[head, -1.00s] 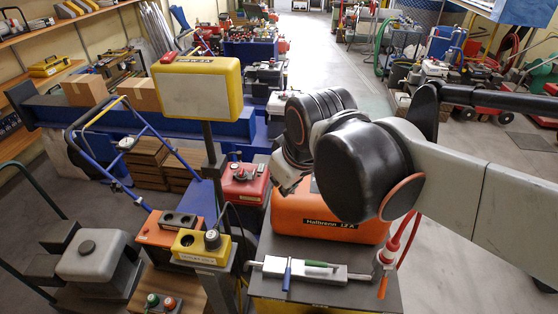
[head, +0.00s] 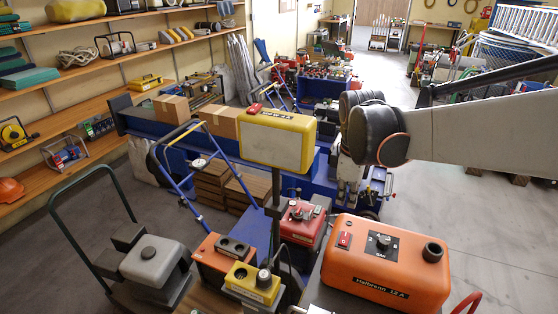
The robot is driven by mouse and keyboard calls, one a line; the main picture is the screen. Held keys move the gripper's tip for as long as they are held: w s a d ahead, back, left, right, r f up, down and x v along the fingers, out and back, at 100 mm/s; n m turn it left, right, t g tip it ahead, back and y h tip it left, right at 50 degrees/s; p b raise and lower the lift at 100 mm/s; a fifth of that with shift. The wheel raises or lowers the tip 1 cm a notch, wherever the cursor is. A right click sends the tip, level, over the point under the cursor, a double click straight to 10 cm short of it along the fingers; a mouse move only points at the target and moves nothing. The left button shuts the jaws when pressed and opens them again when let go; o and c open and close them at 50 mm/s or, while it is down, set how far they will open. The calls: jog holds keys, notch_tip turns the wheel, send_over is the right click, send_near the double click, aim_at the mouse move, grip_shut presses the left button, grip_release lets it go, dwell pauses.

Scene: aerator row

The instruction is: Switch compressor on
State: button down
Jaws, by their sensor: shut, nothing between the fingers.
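An orange box-shaped unit (head: 385,262) lettered "Halbrenn 12 A" stands at the lower right. Its top carries a small red switch (head: 345,239), a black round knob (head: 383,241) and a dark round cap. A smaller red unit (head: 303,222) with a switch on top stands to its left. I cannot tell which unit is the compressor, nor the position of any switch. My gripper (head: 347,200) hangs beneath the arm's dark joint, beyond the orange unit in the picture and apart from its switch. It is small, partly hidden, and shut with nothing held.
A yellow-framed panel (head: 278,140) on a post stands left of my gripper. A yellow control box (head: 252,283), an orange box and a grey machine (head: 155,261) crowd the lower left. A blue cart frame stands behind. Open floor (head: 475,245) lies at the right.

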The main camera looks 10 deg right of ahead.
jog(key=b, duration=0.3)
send_near(339, 238)
jog(key=f, duration=0.1)
jog(key=w+f, duration=0.1)
jog(key=f, duration=0.3)
jog(key=shift+w+d+f, duration=0.15)
jog(key=shift+w+d, duration=0.05)
jog(key=shift+d, duration=0.2)
jog(key=shift+w+d+f+b, duration=0.25)
jog(key=shift+f+b, duration=0.35)
jog(key=shift+b, duration=0.05)
jog(key=shift+s+a, duration=0.1)
jog(key=shift+s, duration=0.05)
jog(key=shift+s+a+r, duration=0.1)
jog(key=shift+s+a, duration=0.2)
jog(key=shift+s, duration=0.1)
notch_tip(339, 238, up, 14)
jog(key=w+d+p, duration=0.1)
jog(key=w+p, duration=0.1)
jog(key=p, duration=0.3)
jog(key=shift+d, duration=0.25)
